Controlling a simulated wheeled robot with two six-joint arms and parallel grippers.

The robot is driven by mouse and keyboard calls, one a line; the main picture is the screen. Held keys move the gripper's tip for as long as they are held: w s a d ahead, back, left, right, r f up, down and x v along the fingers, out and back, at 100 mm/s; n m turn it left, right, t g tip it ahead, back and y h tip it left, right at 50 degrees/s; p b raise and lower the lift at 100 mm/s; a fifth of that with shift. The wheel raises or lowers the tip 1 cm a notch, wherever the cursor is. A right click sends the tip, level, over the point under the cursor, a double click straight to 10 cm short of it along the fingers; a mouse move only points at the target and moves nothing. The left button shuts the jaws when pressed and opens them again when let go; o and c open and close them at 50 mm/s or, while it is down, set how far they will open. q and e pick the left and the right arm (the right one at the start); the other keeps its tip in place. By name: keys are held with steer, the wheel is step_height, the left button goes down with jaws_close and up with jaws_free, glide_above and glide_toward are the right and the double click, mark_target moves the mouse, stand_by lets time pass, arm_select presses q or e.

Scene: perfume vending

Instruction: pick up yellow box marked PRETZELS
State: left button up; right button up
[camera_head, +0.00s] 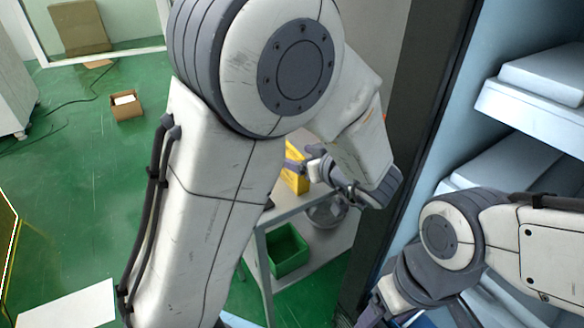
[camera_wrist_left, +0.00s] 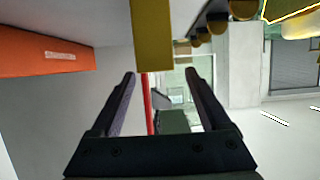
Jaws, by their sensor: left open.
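A yellow box (camera_head: 296,181) stands on the grey table, partly hidden behind my left arm and gripper. No lettering can be read on it. My left gripper (camera_head: 303,160) is at the box's upper part, its fingers partly hidden. In the left wrist view, the two dark fingers are apart with nothing clamped between them, midpoint at the gripper's opening (camera_wrist_left: 161,76). A yellow face of a box (camera_wrist_left: 152,36) shows just beyond the fingertips, between their lines. My right gripper (camera_head: 374,312) is at the bottom of the head view, cut off by the frame edge.
A grey table (camera_head: 283,212) has a green bin (camera_head: 288,250) below its top. A blue-white shelf cabinet (camera_head: 530,115) stands on the right. An orange box (camera_wrist_left: 45,55) is at the left in the wrist view. An open cardboard box (camera_head: 126,108) is on the green floor.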

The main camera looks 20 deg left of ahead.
mark_target(291, 153)
arm_select(q)
steer(key=x, duration=0.4)
steer(key=shift+w+f+b, duration=0.15)
steer(key=shift+b, duration=0.25)
steer(key=c, duration=1.2)
jaws_close()
